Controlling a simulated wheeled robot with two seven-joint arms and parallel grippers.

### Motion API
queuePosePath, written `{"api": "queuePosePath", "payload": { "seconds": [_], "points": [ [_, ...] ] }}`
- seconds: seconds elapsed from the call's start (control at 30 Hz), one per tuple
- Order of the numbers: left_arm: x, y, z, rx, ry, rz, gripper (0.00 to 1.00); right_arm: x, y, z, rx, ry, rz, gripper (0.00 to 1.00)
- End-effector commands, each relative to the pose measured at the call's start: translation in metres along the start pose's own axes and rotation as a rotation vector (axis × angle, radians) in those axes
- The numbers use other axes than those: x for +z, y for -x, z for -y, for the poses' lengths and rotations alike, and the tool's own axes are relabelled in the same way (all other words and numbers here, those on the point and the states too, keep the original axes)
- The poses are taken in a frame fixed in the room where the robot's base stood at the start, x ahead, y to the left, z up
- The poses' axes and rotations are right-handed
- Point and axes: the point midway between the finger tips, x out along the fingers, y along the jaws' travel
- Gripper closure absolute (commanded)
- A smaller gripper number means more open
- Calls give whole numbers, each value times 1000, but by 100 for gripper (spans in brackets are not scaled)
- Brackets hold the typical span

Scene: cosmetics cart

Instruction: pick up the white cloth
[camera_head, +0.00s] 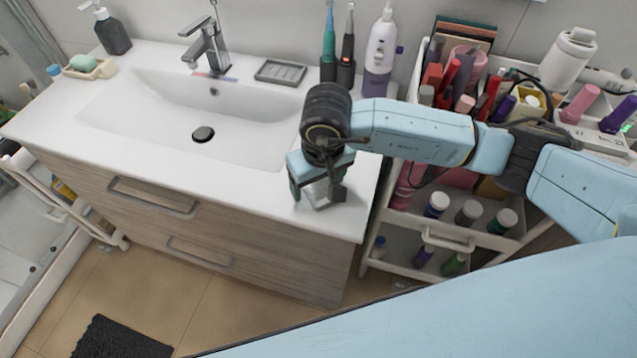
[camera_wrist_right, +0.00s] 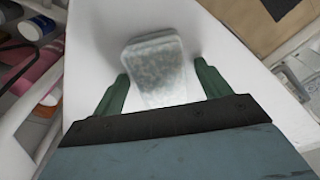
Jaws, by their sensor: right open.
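The white cloth (camera_wrist_right: 156,62) shows in the right wrist view as a folded, greyish-white speckled piece on the white counter. My right gripper (camera_wrist_right: 161,78) is open, with one green finger on each side of the cloth and a gap beside each finger. In the head view my right gripper (camera_head: 318,196) points down at the right front part of the counter. It mostly hides the cloth there; a greyish patch shows between the fingers. My left gripper is out of view.
The white counter (camera_head: 250,192) holds a sink basin (camera_head: 155,115), a faucet (camera_head: 207,45), a grey soap dish (camera_head: 280,72) and toothbrushes on stands. A cosmetics cart (camera_head: 400,225) full of bottles stands close on the right. The counter's front edge is near my gripper.

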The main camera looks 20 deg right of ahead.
Motion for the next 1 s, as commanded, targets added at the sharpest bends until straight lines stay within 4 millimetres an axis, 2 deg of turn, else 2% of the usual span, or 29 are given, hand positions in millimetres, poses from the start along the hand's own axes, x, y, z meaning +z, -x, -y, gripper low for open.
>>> {"api": "queuePosePath", "payload": {
  "seconds": [0.83,1.0],
  "points": [
    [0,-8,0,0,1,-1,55,1,-4,0,1,1,0,24],
    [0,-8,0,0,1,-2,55,1,-3,0,0,0,1,45]
  ]
}}
